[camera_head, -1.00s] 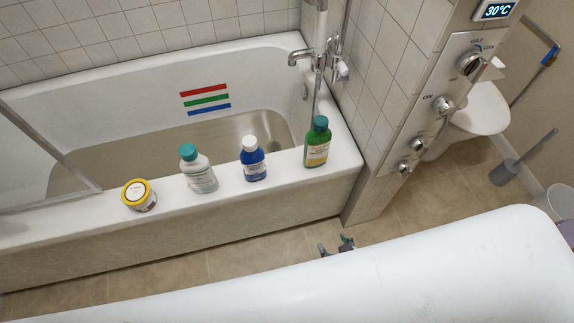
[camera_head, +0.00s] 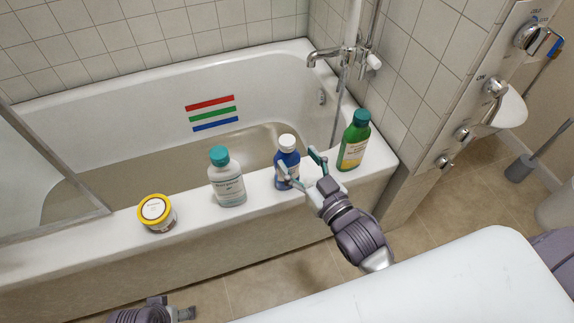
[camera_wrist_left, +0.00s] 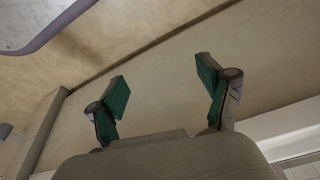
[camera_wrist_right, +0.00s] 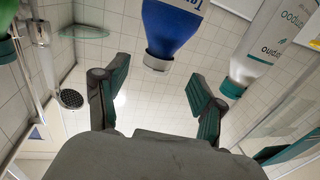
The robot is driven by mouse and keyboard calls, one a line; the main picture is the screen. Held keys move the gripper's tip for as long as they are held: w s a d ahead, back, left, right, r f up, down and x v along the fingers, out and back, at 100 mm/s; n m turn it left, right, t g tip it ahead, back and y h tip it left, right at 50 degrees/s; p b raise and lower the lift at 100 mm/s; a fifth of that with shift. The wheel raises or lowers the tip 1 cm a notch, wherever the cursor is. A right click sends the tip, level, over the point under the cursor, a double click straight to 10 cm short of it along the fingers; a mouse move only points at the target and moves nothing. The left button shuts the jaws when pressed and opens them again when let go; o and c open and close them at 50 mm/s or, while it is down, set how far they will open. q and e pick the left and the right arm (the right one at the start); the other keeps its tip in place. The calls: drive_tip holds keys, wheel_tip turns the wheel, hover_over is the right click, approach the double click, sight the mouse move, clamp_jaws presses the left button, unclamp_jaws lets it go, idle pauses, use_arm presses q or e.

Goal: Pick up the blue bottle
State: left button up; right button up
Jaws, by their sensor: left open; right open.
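The blue bottle (camera_head: 287,158) with a white cap stands upright on the tub's front rim in the head view. My right gripper (camera_head: 301,168) is open at the bottle, with one finger overlapping the bottle's front and the other to its right. In the right wrist view the blue bottle (camera_wrist_right: 174,28) appears upside down, ahead of and between the open fingers (camera_wrist_right: 155,95). I cannot tell whether a finger touches it. My left gripper (camera_wrist_left: 162,90) is open and empty in the left wrist view, facing bare tan surfaces. In the head view only part of it shows at the bottom left.
On the same rim stand a white bottle with a teal cap (camera_head: 228,182) and a yellow-lidded jar (camera_head: 157,213) to the left. A green bottle (camera_head: 354,142) stands close to the right. The tub (camera_head: 110,253) lies behind; a tiled wall with a control panel is right.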

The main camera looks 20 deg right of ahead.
sight(291, 149)
drive_tip(key=shift+b+x, duration=0.45)
drive_tip(key=shift+x, duration=2.5)
use_arm(q)
drive_tip(key=v, duration=0.3)
drive_tip(key=shift+w+r, duration=0.2)
drive_tip(key=shift+r, duration=0.15)
use_arm(e)
drive_tip(key=shift+d, duration=0.15)
clamp_jaws()
drive_tip(key=shift+r, duration=0.1)
